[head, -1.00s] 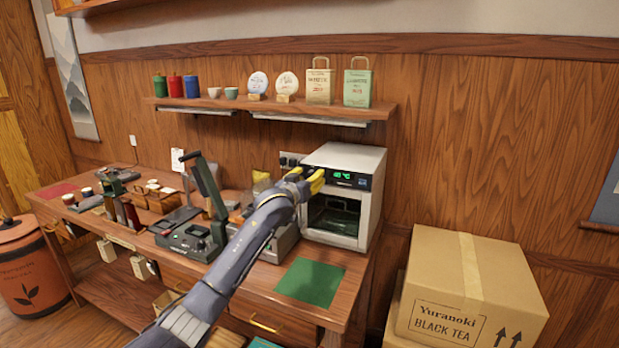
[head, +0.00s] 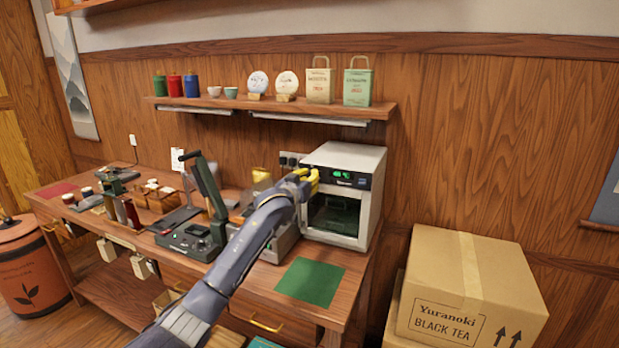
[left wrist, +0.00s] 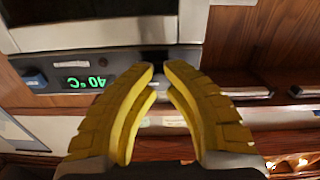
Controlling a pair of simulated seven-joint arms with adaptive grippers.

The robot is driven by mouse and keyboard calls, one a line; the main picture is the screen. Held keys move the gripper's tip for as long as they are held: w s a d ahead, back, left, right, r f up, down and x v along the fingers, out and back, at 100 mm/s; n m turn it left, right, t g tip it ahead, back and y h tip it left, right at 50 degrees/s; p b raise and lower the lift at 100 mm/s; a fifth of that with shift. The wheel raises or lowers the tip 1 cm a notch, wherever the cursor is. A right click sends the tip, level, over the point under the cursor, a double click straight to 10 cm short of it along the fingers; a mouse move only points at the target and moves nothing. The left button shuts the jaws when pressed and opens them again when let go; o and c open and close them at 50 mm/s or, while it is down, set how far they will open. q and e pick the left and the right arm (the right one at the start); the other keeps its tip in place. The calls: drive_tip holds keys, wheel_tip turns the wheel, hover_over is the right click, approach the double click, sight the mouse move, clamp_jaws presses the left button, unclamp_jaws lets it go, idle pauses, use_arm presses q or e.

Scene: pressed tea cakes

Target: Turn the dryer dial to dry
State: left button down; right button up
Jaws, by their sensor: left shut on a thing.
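The dryer (head: 372,158) is a pale box with a dark glass door, standing on the right end of the workbench. Its green display (head: 342,174) is lit and reads 40 °C, upside down, in the left wrist view (left wrist: 86,82). My left gripper (head: 308,178) has yellow fingers and is at the left end of the dryer's control panel. In the left wrist view its fingertips (left wrist: 160,68) are close together at a small dark part, which I take for the dial (left wrist: 155,56). The dial is mostly hidden by the fingers, so its setting cannot be read. My right gripper is not in view.
A green mat (head: 310,282) lies in front of the dryer. A press with a lever (head: 205,200) stands to the left. A shelf (head: 270,106) with cups, tea cakes and bags hangs above. A large carton (head: 465,285) stands on the right.

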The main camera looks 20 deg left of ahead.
use_arm(q)
drive_tip(key=shift+r+m, duration=0.4)
drive_tip(key=shift+r, duration=0.05)
drive_tip(key=shift+r+m, duration=0.1)
drive_tip(key=shift+m, duration=2.7)
drive_tip(key=shift+d, duration=0.1)
drive_tip(key=c, duration=1.6)
unclamp_jaws()
drive_tip(key=o, duration=0.5)
drive_tip(key=shift+f, duration=0.25)
drive_tip(key=shift+c, duration=0.2)
drive_tip(key=shift+s+f, duration=0.1)
